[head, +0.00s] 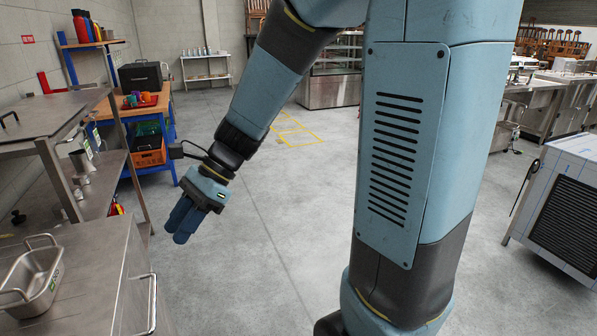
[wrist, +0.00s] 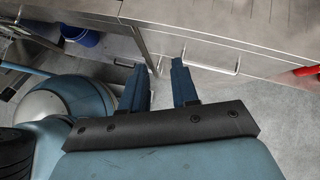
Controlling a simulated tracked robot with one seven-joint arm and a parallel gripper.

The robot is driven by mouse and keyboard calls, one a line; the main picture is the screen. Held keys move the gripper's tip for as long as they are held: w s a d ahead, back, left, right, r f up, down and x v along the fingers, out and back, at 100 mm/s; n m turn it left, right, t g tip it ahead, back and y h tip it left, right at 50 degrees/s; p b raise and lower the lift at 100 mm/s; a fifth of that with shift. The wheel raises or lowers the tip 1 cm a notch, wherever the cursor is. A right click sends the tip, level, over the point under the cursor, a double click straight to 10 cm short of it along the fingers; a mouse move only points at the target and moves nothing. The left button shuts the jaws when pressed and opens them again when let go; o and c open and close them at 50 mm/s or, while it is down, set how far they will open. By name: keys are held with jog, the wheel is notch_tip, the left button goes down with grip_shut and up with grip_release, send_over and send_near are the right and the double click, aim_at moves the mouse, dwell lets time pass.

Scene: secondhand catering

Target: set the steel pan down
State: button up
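The steel pan (head: 34,281) is a rectangular metal pan with loop handles and a small green label. It rests on the steel counter (head: 95,262) at the lower left of the head view, partly cut off by the picture's edge. My gripper (head: 183,230) hangs in the air to the right of the counter, pointing down and apart from the pan. In the wrist view its two blue fingers (wrist: 160,72) stand apart with nothing between them. The pan is not visible in the wrist view.
A steel table (head: 45,115) with a lower shelf stands behind the counter. A blue shelf unit (head: 125,128) holds an orange crate (head: 148,155) and a red tray. A steel cabinet (head: 560,205) stands at the right. The grey floor between is mostly clear.

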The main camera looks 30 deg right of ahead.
jog(key=s+d+r+n+t+h, duration=0.2)
jog(key=d+r+n+h, duration=0.1)
jog(key=d, duration=0.3)
jog(key=s+d+r+n+t+h, duration=0.3)
jog(key=d+n, duration=0.3)
jog(key=d, duration=0.1)
jog(key=s+d+r+n+t+h, duration=0.2)
jog(key=s+d+r+n+h, duration=0.1)
jog(key=d, duration=0.4)
jog(key=shift+d+r+n+t, duration=0.25)
jog(key=shift+r+n, duration=0.2)
jog(key=shift+n, duration=0.75)
jog(key=shift+s, duration=0.1)
